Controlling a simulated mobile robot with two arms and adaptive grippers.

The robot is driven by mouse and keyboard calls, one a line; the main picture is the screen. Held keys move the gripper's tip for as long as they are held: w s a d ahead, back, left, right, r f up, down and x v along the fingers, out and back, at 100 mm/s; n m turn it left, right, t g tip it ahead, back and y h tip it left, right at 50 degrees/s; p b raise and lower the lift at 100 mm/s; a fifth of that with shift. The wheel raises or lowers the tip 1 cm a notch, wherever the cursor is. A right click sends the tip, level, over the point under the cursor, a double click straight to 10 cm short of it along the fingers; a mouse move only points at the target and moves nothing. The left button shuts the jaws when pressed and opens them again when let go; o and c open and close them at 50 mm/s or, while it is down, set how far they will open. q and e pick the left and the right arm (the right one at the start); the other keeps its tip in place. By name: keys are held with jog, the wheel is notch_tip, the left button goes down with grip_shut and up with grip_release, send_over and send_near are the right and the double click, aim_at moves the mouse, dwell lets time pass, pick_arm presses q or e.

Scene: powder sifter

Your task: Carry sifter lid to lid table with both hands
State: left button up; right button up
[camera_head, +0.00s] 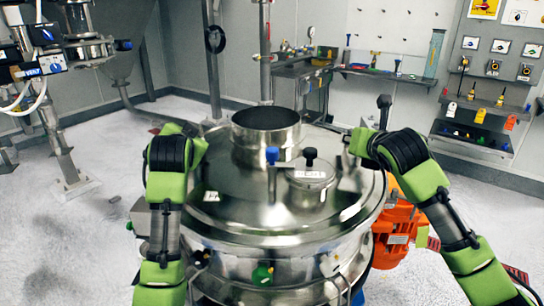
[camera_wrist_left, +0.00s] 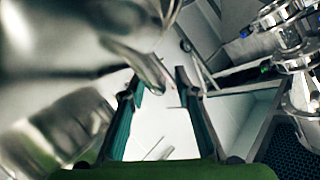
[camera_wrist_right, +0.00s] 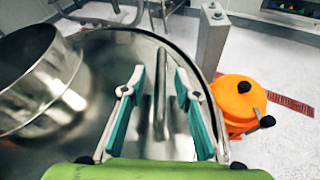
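The sifter lid (camera_head: 235,210) is a shiny steel dome on top of the round sifter body (camera_head: 285,268), with an open cylindrical port (camera_head: 266,137) rising from it. My left gripper (camera_head: 204,146) is at the lid's left side. In the left wrist view its fingers (camera_wrist_left: 158,85) are apart, with a blurred metal piece near their tips. My right gripper (camera_head: 346,150) is at the lid's right side. In the right wrist view its fingers (camera_wrist_right: 160,75) are apart, one on each side of an upright bar handle (camera_wrist_right: 161,100). The lid table cannot be clearly identified.
An orange machine part (camera_head: 395,222) stands to the right of the sifter. A workbench (camera_head: 300,72) and a tool shelf (camera_head: 385,74) are at the back. Steel equipment (camera_head: 88,50) stands at the left. White floor is open on both sides.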

pick_arm(q)
grip_shut()
pick_arm(e)
grip_shut()
